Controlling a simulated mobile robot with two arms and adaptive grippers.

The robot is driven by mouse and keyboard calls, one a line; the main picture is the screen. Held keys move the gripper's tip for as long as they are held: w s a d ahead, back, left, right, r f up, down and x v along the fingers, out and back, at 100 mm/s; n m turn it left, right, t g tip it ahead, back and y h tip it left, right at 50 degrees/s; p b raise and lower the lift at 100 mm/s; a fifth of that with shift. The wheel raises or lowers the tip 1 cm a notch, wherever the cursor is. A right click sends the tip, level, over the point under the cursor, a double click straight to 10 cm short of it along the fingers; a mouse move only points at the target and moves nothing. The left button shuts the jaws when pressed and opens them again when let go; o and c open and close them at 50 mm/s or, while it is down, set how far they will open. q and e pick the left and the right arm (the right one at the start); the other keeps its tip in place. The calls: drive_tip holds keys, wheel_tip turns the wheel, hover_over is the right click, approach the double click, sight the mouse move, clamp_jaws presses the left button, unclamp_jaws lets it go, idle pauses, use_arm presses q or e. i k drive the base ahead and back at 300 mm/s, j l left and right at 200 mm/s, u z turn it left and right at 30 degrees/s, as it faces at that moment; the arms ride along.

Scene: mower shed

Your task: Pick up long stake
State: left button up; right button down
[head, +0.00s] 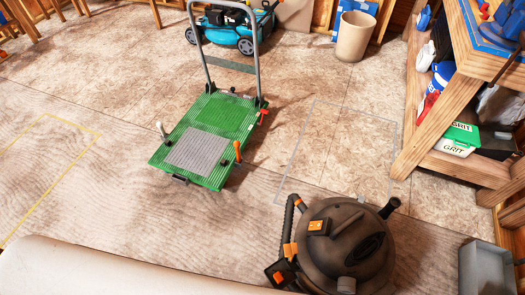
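I cannot make out a long stake for certain in the head view. A green flatbed cart (240,112) with a grey upright handle stands on the floor near the middle. A grey square mat (197,149) lies on its deck. Short upright pieces stand at its edges: a white one (161,131) at the left, an orange one (238,151) at the right front and a red one (263,116) at the right back. I cannot tell whether any of these is a stake. Neither of my grippers is in view.
A dark shop vacuum (372,220) stands at the front, right of centre. A blue mower (236,24) and a beige bin (355,36) stand at the back. A wooden workbench (432,122) fills the right, with a grey box (485,268) below. Floor left of the cart is clear.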

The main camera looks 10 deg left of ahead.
sight(237, 144)
drive_tip(key=i+j+z, duration=0.25)
drive_tip(key=j+z, duration=0.3)
drive_tip(key=i+j+z, duration=0.25)
drive_tip(key=j, duration=0.2)
drive_tip(key=k, duration=0.1)
